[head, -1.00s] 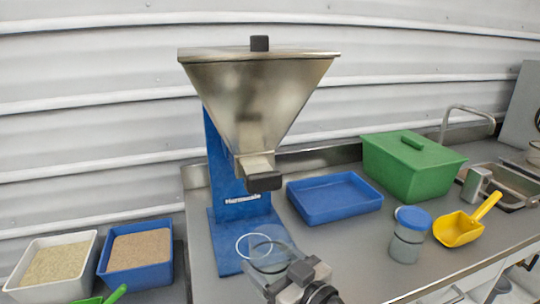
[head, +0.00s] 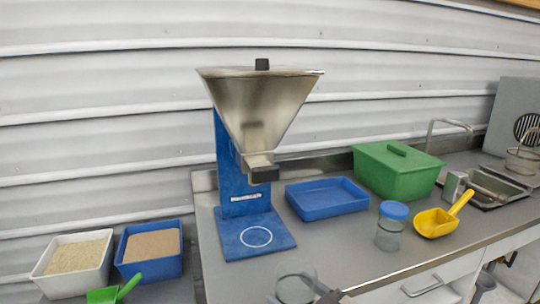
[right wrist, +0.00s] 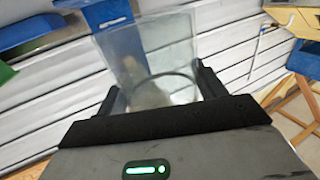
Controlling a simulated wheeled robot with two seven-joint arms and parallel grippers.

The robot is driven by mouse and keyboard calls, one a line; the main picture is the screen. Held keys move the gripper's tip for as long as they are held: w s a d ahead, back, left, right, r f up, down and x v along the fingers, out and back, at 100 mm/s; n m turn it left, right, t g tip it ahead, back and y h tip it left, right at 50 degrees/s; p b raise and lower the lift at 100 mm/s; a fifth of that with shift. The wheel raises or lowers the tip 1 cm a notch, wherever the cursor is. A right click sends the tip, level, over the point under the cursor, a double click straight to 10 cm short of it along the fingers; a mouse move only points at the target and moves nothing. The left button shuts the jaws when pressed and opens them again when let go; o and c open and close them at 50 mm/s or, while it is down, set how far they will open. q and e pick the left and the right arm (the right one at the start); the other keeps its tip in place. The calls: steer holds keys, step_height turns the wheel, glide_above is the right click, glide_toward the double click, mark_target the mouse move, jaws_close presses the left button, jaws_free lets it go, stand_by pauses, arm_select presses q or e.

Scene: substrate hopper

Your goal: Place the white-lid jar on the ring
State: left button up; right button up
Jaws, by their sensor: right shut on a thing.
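The ring (head: 256,237) is a white circle on the blue base of the hopper stand, bare in the head view. A clear jar (head: 296,287) is at the bottom edge of the head view, in front of the base and apart from the ring. The right wrist view also shows the clear jar (right wrist: 150,55) between the fingers of my right gripper (right wrist: 158,88), which is shut on it. No white lid is visible on this jar. Most of the right gripper is cut off in the head view. My left gripper is not in view.
The metal hopper (head: 255,105) overhangs the ring, with a dark outlet (head: 264,174). To the right stand a blue tray (head: 327,198), a blue-lid jar (head: 389,228), a green box (head: 395,172) and a yellow scoop (head: 436,223). Two bins (head: 72,268) (head: 151,250) stand left.

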mark_target(315, 300)
steer(key=d, duration=0.1)
steer(key=d+f, duration=0.2)
steer(key=d, duration=0.1)
steer(key=d+f, duration=0.2)
steer(key=d, duration=2)
steer(key=s+a+r+m+t+h, duration=0.4)
steer(key=s+a+r+m+h, duration=0.4)
steer(key=s+a+h, duration=0.2)
steer(key=shift+s+a+h, duration=0.15)
steer(key=shift+a+h, duration=0.65)
steer(key=shift+a, duration=0.15)
stand_by(0.9)
